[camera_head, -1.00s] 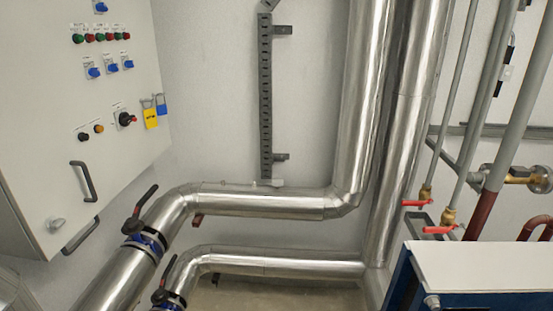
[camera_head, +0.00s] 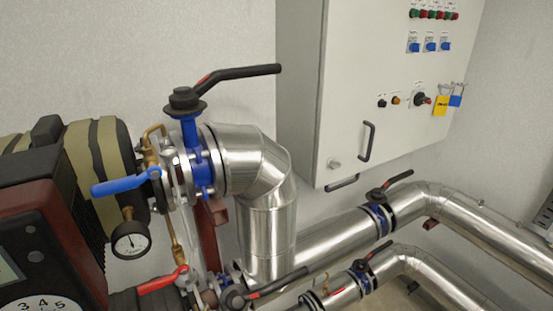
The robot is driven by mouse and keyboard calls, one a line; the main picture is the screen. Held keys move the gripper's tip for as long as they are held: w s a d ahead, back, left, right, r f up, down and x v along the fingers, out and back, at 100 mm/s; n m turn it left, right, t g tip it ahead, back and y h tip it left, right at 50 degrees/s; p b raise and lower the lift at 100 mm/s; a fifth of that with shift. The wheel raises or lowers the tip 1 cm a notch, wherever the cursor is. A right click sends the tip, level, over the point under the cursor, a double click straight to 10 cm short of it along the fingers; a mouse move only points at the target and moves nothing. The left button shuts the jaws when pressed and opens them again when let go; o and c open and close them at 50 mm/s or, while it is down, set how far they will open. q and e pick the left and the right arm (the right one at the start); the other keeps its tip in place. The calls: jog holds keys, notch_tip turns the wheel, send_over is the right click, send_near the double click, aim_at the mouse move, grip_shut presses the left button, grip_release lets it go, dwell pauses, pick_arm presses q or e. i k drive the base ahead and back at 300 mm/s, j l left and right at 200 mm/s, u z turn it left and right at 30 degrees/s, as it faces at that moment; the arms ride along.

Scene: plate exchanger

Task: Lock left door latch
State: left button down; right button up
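The white cabinet (camera_head: 350,100) hangs on the wall right of centre, with its front door (camera_head: 385,70) facing me at an angle and looking closed. A small round silver latch (camera_head: 334,164) sits at the door's lower left. I cannot tell from here how it is turned. A dark bar handle (camera_head: 367,141) is on the door to the right of the latch. A second dark handle (camera_head: 342,183) shows at the cabinet's lower edge. Neither of my grippers is in view.
A large silver pipe (camera_head: 265,215) with a blue valve and long black lever (camera_head: 240,73) stands in front, left of the cabinet. A pressure gauge (camera_head: 130,240) and dark red pump unit (camera_head: 45,240) fill the lower left. More pipes with black-levered valves run below the cabinet.

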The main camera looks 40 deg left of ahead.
aim_at(333, 165)
jog(key=j+u, duration=0.1)
jog(key=u, duration=0.4)
jog(key=j+u, duration=0.15)
jog(key=u, duration=0.35)
jog(key=i+l+u, duration=0.15)
jog(key=l+u, duration=0.5)
jog(key=i+l+u, duration=0.1)
jog(key=l+u, duration=0.25)
